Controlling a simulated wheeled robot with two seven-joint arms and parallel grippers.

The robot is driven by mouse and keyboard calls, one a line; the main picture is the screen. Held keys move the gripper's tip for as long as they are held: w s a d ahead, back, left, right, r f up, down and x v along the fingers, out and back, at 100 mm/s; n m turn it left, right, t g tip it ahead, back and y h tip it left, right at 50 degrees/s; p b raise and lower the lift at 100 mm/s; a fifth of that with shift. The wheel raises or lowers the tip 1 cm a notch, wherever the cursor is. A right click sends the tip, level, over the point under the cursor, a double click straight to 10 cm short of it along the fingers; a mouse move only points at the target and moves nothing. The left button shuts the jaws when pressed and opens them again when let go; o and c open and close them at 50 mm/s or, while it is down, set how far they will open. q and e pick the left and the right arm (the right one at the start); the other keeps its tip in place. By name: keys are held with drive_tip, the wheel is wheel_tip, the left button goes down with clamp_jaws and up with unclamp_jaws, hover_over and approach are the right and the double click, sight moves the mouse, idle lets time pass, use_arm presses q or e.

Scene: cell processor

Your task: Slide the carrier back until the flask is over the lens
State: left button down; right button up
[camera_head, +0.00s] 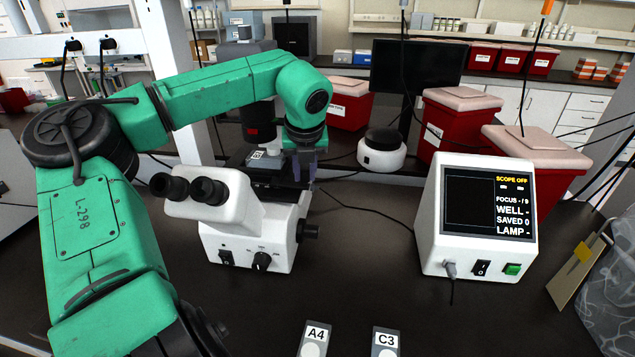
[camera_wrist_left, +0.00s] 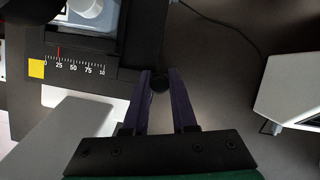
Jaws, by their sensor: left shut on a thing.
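The white microscope (camera_head: 262,215) stands on the bench, with its dark stage behind the eyepieces. A pale flask with a small label (camera_head: 262,155) sits on the stage; part of it shows at the top of the left wrist view (camera_wrist_left: 85,14). The black carrier (camera_wrist_left: 122,35) lies around it, beside a printed scale (camera_wrist_left: 75,67) with a red mark near 25 and a yellow square at the 0 end. My left gripper (camera_head: 304,172) is at the stage's right side. Its fingers (camera_wrist_left: 160,82) are shut on a small dark round knob. The lens is hidden.
The white display box (camera_head: 476,225) stands to the right and reads SCOPE OFF. Slides A4 (camera_head: 316,340) and C3 (camera_head: 385,342) lie at the front. A round white device (camera_head: 383,153) and red bins (camera_head: 452,125) stand behind. Bench between microscope and display is clear, apart from a cable.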

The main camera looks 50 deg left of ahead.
use_arm(q)
drive_tip(key=shift+s+a+f, duration=0.1)
drive_tip(key=shift+s+a, duration=0.35)
drive_tip(key=shift+a, duration=0.05)
drive_tip(key=shift+w+d, duration=0.4)
drive_tip(key=shift+d, duration=0.1)
drive_tip(key=c, duration=0.7)
unclamp_jaws()
drive_tip(key=shift+w+d, duration=0.1)
drive_tip(key=shift+w, duration=0.05)
drive_tip(key=shift+a, duration=0.25)
drive_tip(key=shift+s, duration=0.2)
drive_tip(key=shift+d+r, duration=0.15)
drive_tip(key=shift+r, duration=0.25)
drive_tip(key=b+v, duration=0.2)
drive_tip(key=v, duration=1.1)
drive_tip(key=shift+s+r, duration=0.1)
drive_tip(key=shift+r, duration=0.2)
use_arm(e)
drive_tip(key=shift+w+a+f, duration=0.15)
drive_tip(key=shift+a+f, duration=0.1)
drive_tip(key=shift+f, duration=0.35)
drive_tip(key=shift+w+a+f, duration=0.1)
drive_tip(key=shift+a+f, duration=0.15)
drive_tip(key=shift+f, duration=0.3)
use_arm(q)
drive_tip(key=shift+d+f, duration=0.1)
use_arm(e)
drive_tip(key=shift+s+d, duration=0.1)
